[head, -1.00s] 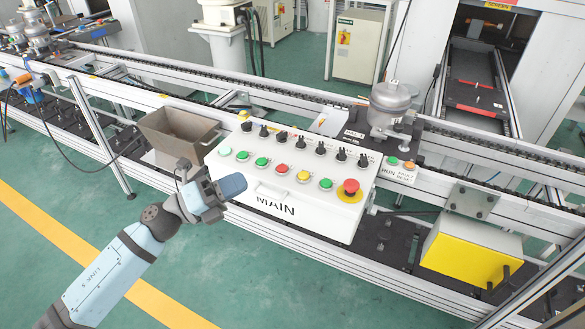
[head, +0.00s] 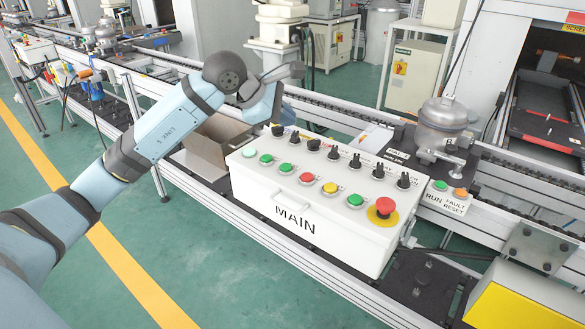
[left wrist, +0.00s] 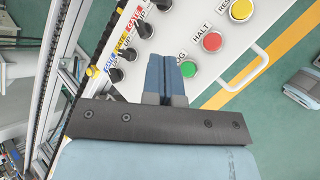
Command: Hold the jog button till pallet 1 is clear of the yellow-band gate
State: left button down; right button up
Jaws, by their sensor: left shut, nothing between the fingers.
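The white MAIN control box (head: 265,205) carries a row of coloured buttons and a row of black knobs. The green jog button (head: 285,168), its label partly covered, lies beside the red HALT button (head: 306,178). My left gripper (left wrist: 168,62) is shut and empty, pointing down over the panel; the jog button (left wrist: 189,69) shows just right of its fingertips. I cannot tell whether they touch the panel. In the head view its fingertips are hidden. A grey compressor (head: 441,125) sits on the line, on a dark pallet (head: 402,148). I cannot tell which pallet is pallet 1, nor make out the yellow-band gate.
A red emergency stop (head: 383,207) sits at the panel's right end. A small RUN/FAULT RESET box (head: 445,197) is to the right. The conveyor rail runs behind.

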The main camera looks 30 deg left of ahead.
pick_arm(q)
jog(key=b, duration=0.5)
send_over(286, 167)
notch_tip(286, 167, down, 8)
jog(key=shift+f, duration=0.35)
jog(key=shift+f+b, duration=0.1)
jog(key=shift+b, duration=0.2)
pick_arm(e)
jog(key=shift+w+a+f+t+y, duration=0.25)
jog(key=shift+a+t+y, duration=0.15)
jog(key=shift+a, duration=0.15)
jog(key=shift+d+f, duration=0.1)
jog(key=shift+d, duration=0.05)
dwell(0.8)
pick_arm(q)
jog(key=shift+f+b, duration=0.45)
jog(key=shift+b, duration=0.05)
pick_arm(e)
jog(key=shift+f, duration=0.55)
